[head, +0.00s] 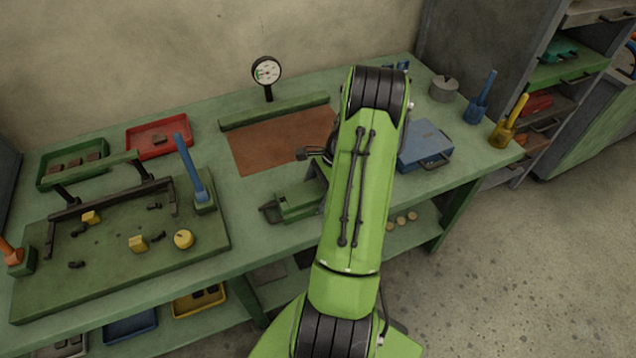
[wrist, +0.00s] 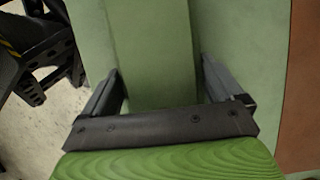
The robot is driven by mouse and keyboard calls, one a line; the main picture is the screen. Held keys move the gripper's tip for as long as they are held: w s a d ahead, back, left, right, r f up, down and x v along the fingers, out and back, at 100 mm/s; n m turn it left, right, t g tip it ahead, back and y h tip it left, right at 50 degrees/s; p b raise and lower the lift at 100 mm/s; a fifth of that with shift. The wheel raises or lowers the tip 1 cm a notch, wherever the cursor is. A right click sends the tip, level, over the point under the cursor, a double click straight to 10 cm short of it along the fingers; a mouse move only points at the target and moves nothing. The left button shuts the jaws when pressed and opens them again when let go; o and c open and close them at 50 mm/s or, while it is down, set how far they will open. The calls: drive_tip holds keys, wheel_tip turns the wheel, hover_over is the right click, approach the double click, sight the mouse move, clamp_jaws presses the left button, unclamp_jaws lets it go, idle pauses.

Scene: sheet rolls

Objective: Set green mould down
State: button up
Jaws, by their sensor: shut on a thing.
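The green mould (head: 297,203) is a long block with a dark piece at its left end. In the head view it shows left of my arm, over the front part of the green bench. In the wrist view the mould (wrist: 150,45) runs up the picture between the two dark fingers of my gripper (wrist: 162,85), which is shut on it. My arm hides the gripper's fingers and the mould's right end in the head view. I cannot tell whether the mould touches the bench top.
A brown mat (head: 270,143) lies behind the mould, with a dial gauge (head: 267,72) beyond. A green fixture board (head: 110,285) stands left and a blue box (head: 425,145) right. The bench's front edge is close. Bare bench (head: 240,225) lies left of the mould.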

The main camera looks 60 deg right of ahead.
idle(0.3)
drive_tip(key=o, duration=1.7)
drive_tip(key=p+v, duration=0.3)
drive_tip(key=v, duration=0.9)
drive_tip(key=w+a+r+n+h, duration=0.2)
drive_tip(key=w+a+r+n, duration=0.4)
drive_tip(key=a+r, duration=0.25)
drive_tip(key=a+r+n+h, duration=0.2)
drive_tip(key=a+r+n, duration=0.45)
drive_tip(key=a, duration=0.55)
drive_tip(key=s+a+r+n+t, duration=0.1)
drive_tip(key=s+a+n, duration=0.3)
drive_tip(key=s+a+r+n+t, duration=0.1)
drive_tip(key=s+a+n, duration=0.2)
drive_tip(key=a, duration=0.2)
drive_tip(key=s+a+r+n+t, duration=0.1)
drive_tip(key=s+a+n, duration=0.3)
drive_tip(key=a, duration=0.1)
drive_tip(key=shift+s+r+n, duration=0.1)
drive_tip(key=shift+s+n, duration=0.25)
drive_tip(key=shift+s, duration=0.05)
